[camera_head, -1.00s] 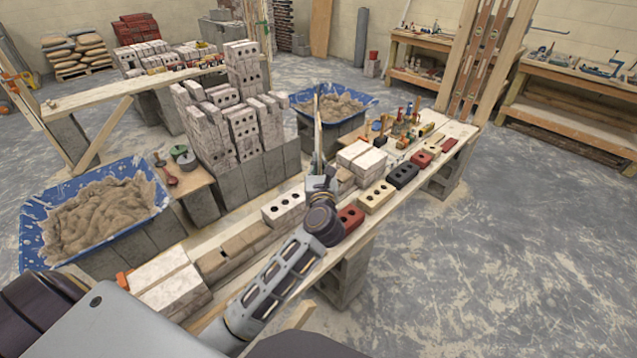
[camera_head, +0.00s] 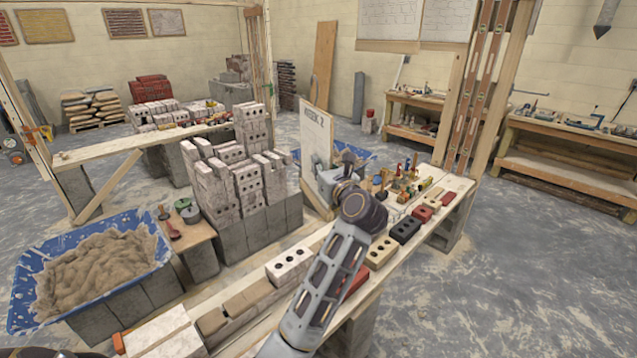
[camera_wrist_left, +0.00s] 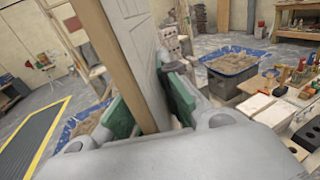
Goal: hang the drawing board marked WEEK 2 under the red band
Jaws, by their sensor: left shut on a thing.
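The drawing board (camera_head: 314,128) stands upright above the workbench, seen at a steep slant. Its pale face has dark lettering near the top that seems to read WEEK 2. My left gripper (camera_head: 323,182) is shut on its lower part. In the left wrist view the board (camera_wrist_left: 136,45) rises between the green finger pads of my left gripper (camera_wrist_left: 150,118), its wooden edge towards the camera. I do not see a red band in these views. My right gripper is not in view.
Stacked bricks (camera_head: 228,165) stand left of the board. The workbench (camera_head: 388,275) carries bricks in a row and small tools. Two drawn sheets (camera_head: 418,20) hang at the top, left of a post with levels (camera_head: 478,85). A blue mortar tub (camera_head: 85,275) stands at left.

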